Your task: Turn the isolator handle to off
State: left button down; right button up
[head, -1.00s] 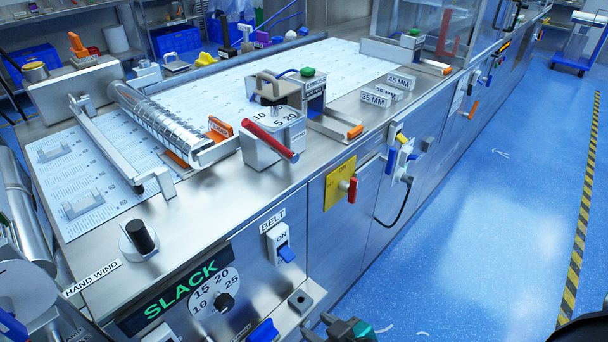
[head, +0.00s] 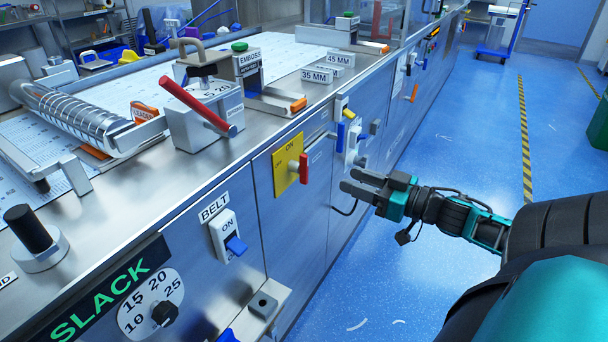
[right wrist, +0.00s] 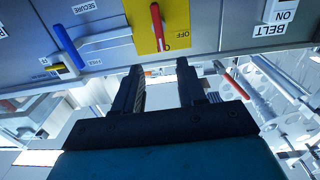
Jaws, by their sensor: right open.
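The isolator is a yellow plate (head: 283,160) with a red handle (head: 304,168) on the front of the machine. In the head view, ON is printed at the plate's top and the handle stands roughly upright. The right wrist view looks upside down. There, the red handle (right wrist: 157,27) lies on the yellow plate (right wrist: 142,32) with OFF beside it. My right gripper (head: 350,180) is open and empty, to the right of the handle and apart from it. In the right wrist view, its fingers (right wrist: 160,68) point toward the handle's end.
The BELT switch (head: 235,245) and SLACK dial (head: 152,302) are left of the isolator. A blue handle (head: 340,138) is on its right. A red bar (head: 195,103) juts from a block above. Blue floor (head: 450,130) lies open to the right.

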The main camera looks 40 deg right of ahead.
aim_at(308, 161)
jog(key=b+x, duration=0.1)
jog(key=x, duration=0.2)
jog(key=b+x, duration=0.1)
jog(key=x, duration=0.3)
jog(key=b+x, duration=0.2)
jog(key=x, duration=0.2)
jog(key=shift+w+a+r, duration=0.1)
jog(key=shift+r, duration=0.3)
jog(key=shift+b+x, duration=0.3)
jog(key=shift+x, duration=0.5)
jog(key=shift+w, duration=0.1)
grip_shut()
